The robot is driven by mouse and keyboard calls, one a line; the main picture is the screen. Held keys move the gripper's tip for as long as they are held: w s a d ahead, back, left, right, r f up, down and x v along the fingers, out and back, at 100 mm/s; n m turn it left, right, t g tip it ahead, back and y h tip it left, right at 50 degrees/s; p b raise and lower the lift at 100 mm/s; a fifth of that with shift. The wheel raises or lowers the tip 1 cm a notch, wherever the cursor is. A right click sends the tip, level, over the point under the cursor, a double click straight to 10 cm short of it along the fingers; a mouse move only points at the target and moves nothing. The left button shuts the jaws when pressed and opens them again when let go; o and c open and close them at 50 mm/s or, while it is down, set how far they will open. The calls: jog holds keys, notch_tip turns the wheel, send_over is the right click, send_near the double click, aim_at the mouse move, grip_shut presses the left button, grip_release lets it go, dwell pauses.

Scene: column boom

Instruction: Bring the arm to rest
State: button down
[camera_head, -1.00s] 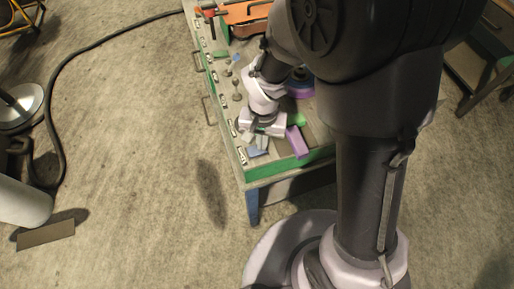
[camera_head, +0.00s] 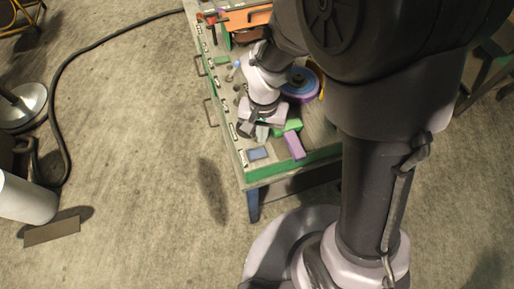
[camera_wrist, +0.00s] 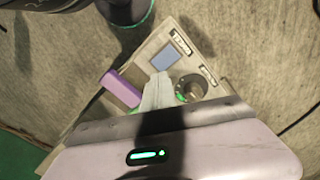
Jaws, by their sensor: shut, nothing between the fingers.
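My gripper (camera_head: 256,132) is above the near end of a green-edged workbench (camera_head: 291,174), at the end of my bent arm. Its pale fingers show in the wrist view (camera_wrist: 157,88), together and with nothing between them. Below and beside it on the bench top are a blue block (camera_head: 258,153), a purple block (camera_head: 294,146) and a green piece (camera_head: 289,126). In the wrist view the blue block (camera_wrist: 170,55) and the purple block (camera_wrist: 121,89) lie apart from the fingers. My arm hides part of the bench.
A blue-purple disc (camera_head: 300,85) and an orange tray (camera_head: 247,18) lie farther back on the bench. A small dark round piece with a knob (camera_wrist: 192,89) stands near the fingers in the wrist view. A black cable (camera_head: 62,110) crosses the floor at left. The floor left of the bench is mostly clear.

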jog(key=shift+b, duration=0.3)
jog(key=s+d+r+t+y+b, duration=0.1)
jog(key=s+d+r+t+b, duration=0.1)
jog(key=s+b, duration=0.3)
jog(key=s+d+r+m+t+y+b, duration=0.1)
jog(key=s+d+r+t+b, duration=0.2)
jog(key=s+b, duration=0.3)
jog(key=d+b, duration=0.1)
jog(key=b, duration=0.3)
jog(key=shift+s+d+r+m+t+b, duration=0.2)
jog(key=shift+d+r+m+t+b, duration=0.1)
jog(key=shift+d+t+b, duration=0.1)
